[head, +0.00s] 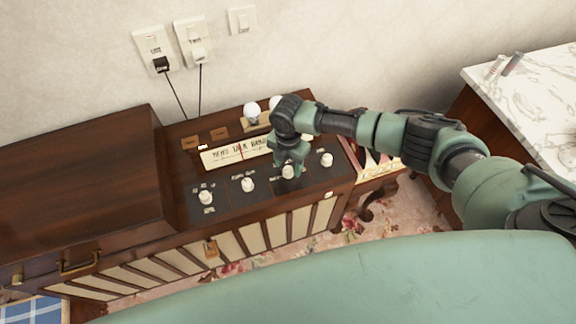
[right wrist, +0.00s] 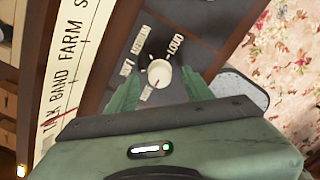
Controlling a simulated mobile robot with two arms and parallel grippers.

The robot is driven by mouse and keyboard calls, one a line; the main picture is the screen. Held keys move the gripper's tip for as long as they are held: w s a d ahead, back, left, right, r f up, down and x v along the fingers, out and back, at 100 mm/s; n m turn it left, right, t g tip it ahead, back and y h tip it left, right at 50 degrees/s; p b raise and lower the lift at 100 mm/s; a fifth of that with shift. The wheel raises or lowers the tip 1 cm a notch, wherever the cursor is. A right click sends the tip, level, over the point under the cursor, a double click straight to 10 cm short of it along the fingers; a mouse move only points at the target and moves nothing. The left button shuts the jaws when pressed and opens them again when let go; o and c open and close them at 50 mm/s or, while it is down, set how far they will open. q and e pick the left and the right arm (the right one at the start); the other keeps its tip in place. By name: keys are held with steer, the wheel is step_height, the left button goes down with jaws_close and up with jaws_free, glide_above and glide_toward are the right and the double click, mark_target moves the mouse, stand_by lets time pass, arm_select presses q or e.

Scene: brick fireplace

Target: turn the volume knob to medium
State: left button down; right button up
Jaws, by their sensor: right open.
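The volume knob (right wrist: 158,73) is a round, cream-white knob on the dark control panel of a wooden radio cabinet. In the right wrist view, "LOUD" is printed by it, with other labels around it that are hard to read. The knob's pointer direction is not clear. My right gripper (right wrist: 160,88) is open, with one green finger on each side of the knob; contact cannot be told. In the head view, my right gripper (head: 290,166) points down over this knob, third from the left in the row, and partly hides it. My left gripper is not in view.
Other white knobs stand close by: two to the left (head: 247,184) and one to the right (head: 326,160). A lettered dial strip (head: 236,153) lies behind them. White bulbs (head: 252,109) stand at the back. A marble-topped cabinet (head: 530,95) is at the right.

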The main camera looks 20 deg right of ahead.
steer(key=shift+f, duration=0.75)
jaws_close()
